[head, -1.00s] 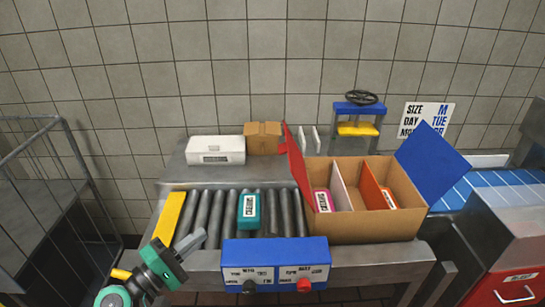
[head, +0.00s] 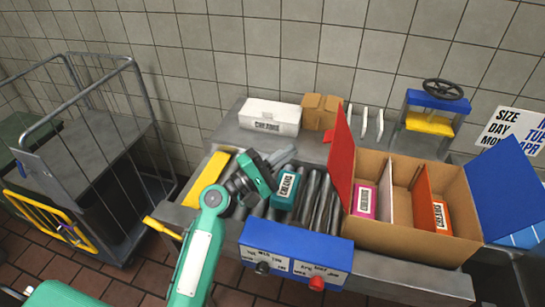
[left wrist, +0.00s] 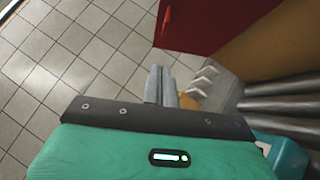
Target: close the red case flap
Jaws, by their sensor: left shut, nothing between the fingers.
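The red flap (head: 340,160) stands up, tilted slightly outward, along the left side of the open cardboard case (head: 400,232). In the left wrist view the red flap (left wrist: 200,22) is at the upper middle, beyond my fingertips. My left gripper (head: 274,158) is above the rollers, left of the flap and apart from it. Its fingers are shut and empty, and they also show in the left wrist view (left wrist: 161,86). The case's blue flap (head: 507,190) stands open on the right. My right gripper is not in view.
A teal carton (head: 287,190) lies on the rollers beside my left gripper. A pink carton (head: 364,202) and an orange carton (head: 441,215) sit in separate case compartments. A white box (head: 270,116) and a small brown box (head: 320,112) stand behind. A blue control panel (head: 295,252) is in front.

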